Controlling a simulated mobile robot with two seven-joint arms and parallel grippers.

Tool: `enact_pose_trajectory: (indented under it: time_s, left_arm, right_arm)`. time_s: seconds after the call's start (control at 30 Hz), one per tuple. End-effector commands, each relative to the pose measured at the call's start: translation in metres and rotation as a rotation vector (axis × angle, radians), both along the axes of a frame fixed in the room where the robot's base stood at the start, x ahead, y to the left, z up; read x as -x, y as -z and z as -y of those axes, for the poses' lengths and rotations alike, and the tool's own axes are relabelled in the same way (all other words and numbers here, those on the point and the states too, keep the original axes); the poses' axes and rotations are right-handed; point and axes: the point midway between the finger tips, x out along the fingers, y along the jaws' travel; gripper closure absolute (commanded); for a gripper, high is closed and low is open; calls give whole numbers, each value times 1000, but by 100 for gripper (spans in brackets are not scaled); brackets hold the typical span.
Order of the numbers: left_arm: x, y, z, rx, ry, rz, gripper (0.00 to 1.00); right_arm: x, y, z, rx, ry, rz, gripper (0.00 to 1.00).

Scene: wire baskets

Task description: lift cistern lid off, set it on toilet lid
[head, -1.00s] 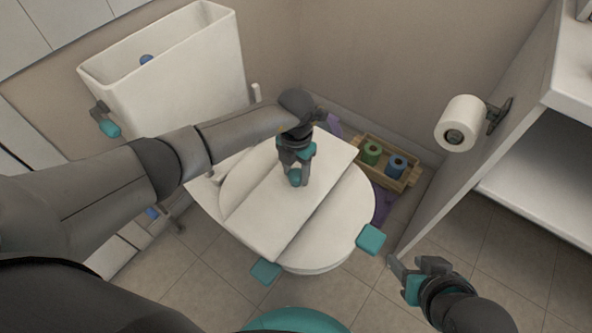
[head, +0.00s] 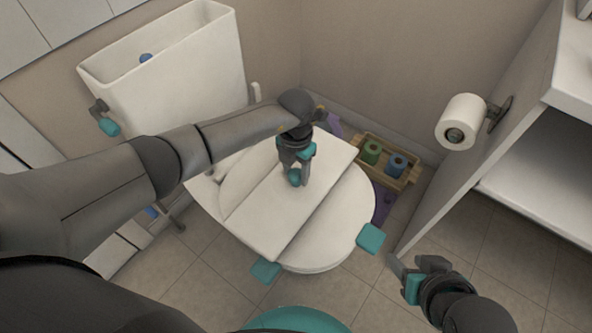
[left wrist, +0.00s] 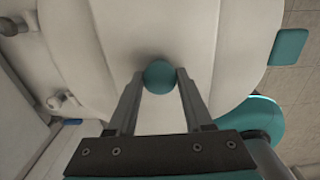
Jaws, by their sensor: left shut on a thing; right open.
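The cistern lid (head: 262,222) is a long white slab lying across the round white toilet lid (head: 345,210). My left gripper (head: 297,178) is over the slab, shut on its teal knob (left wrist: 160,77). The left wrist view shows the knob between both fingers, with the cistern lid (left wrist: 140,30) under it and the toilet lid (left wrist: 250,40) to either side. Any small gap under the slab cannot be made out. The white cistern (head: 185,90) stands open at the upper left, a blue part inside. My right gripper (head: 404,277) is open and empty at the lower right.
Two teal tabs (head: 370,239) stick out at the toilet's front edge. A wooden crate (head: 408,183) with green and blue rolls stands right of the toilet. A paper roll (head: 461,122) hangs on the right panel, beside a white shelf (head: 545,170).

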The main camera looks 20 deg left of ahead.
Motion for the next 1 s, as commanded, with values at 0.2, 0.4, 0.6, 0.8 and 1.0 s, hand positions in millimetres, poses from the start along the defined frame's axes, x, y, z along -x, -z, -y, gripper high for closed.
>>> enact_pose_trajectory:
  time_s: [0.2,0.4,0.6,0.8,1.0]
  left_arm:
    - [-1,2,1,2,0,2,100]
    - [-1,4,1,2,0,3,100]
    - [-1,6,1,2,0,3,100]
    - [-1,6,1,2,0,3,100]
    - [-1,6,1,2,0,2,33]
  right_arm:
    - [0,2,0,0,0,0,50]
    - [0,4,0,0,0,0,50]
    - [0,6,0,0,0,0,50]
    - [0,6,0,0,0,0,50]
    - [0,6,0,0,0,0,50]
